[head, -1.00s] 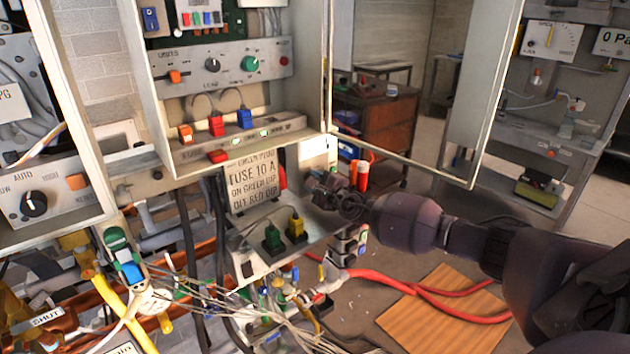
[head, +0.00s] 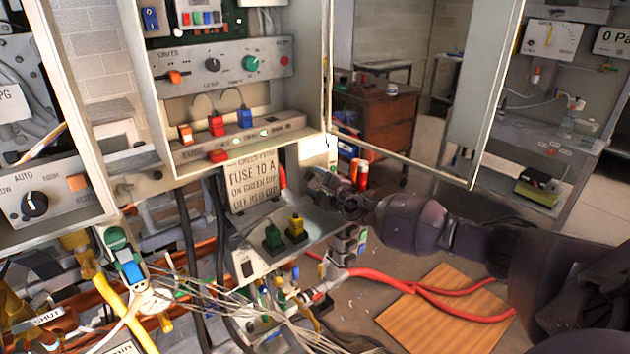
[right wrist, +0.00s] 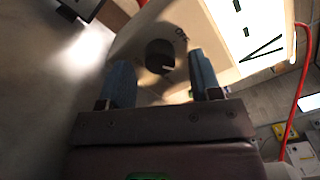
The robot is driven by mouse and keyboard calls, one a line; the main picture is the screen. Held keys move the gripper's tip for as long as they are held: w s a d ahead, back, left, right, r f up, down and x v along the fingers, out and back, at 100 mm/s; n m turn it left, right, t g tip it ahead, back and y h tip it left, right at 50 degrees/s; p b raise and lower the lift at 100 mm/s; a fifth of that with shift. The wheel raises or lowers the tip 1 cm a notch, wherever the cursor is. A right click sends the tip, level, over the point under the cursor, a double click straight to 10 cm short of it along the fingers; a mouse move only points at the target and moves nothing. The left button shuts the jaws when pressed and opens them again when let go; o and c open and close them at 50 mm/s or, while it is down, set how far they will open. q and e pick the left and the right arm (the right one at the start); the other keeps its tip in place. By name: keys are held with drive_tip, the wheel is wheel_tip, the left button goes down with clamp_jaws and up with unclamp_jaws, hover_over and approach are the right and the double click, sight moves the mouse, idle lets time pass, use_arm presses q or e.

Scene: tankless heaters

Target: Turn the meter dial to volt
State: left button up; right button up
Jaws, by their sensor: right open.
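The meter shows in the right wrist view as a beige panel (right wrist: 140,38) with a round black dial (right wrist: 160,56) and a white display (right wrist: 250,28) bearing a large V-like mark. Small dark lettering, partly legible, is printed beside the dial. My right gripper (right wrist: 162,78) is open, with its two blue fingers apart. The dial appears between and beyond the fingertips; I cannot tell whether they touch it. In the head view my right gripper (head: 320,188) is at the right end of the bench unit, and the dial cannot be made out there. My left gripper is not in view.
A placard (head: 253,182) stands left of my right gripper. An open cabinet door (head: 484,95) hangs above my right arm. Red hoses (head: 385,280) and a wooden board (head: 440,310) lie on the floor.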

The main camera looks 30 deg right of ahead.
drive_tip(key=s, duration=0.9)
drive_tip(key=shift+s+d+p, duration=0.25)
drive_tip(key=shift+d+p, duration=0.1)
drive_tip(key=shift+s, duration=0.2)
